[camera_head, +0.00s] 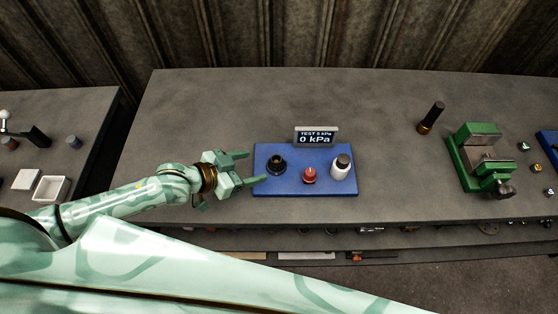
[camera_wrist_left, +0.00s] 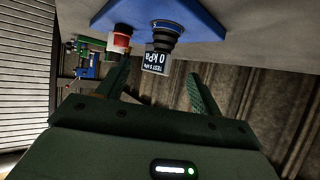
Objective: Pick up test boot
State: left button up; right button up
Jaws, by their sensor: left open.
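The test boot appears to be the black, ribbed, cone-like piece (camera_head: 277,164) standing on the left part of the blue board (camera_head: 300,189). It shows in the left wrist view (camera_wrist_left: 166,36) just beyond my fingers, between their lines. My left gripper (camera_head: 256,167) is open and empty, to the left of the boot, with its fingers pointing at it and a small gap left. The fingers also show in the left wrist view (camera_wrist_left: 157,78). My right gripper is not in view.
A red knob (camera_head: 309,175) and a white bottle with dark cap (camera_head: 341,167) stand right of the boot. A display reading 0 kPa (camera_head: 316,136) stands behind. A black cylinder (camera_head: 431,117) and a green vise (camera_head: 478,158) are further right. The grey bench (camera_head: 220,110) is clear behind.

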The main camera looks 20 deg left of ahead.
aim_at(280, 158)
pick_arm(q)
jog(key=b+x, duration=0.1)
jog(key=x, duration=0.5)
jog(key=shift+w, duration=0.15)
jog(key=shift+w+d+f, duration=0.25)
jog(key=shift+w+f, duration=0.05)
jog(key=b+x, duration=0.1)
jog(key=x, duration=0.3)
jog(key=shift+w+d+f+b, duration=0.1)
jog(key=shift+w+f+b, duration=0.2)
jog(key=shift+w+b, duration=0.05)
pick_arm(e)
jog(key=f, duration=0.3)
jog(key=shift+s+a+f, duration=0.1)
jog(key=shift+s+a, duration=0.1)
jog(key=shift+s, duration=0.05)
pick_arm(q)
jog(key=shift+c, duration=0.4)
jog(key=c, duration=1.1)
jog(key=shift+r, duration=0.15)
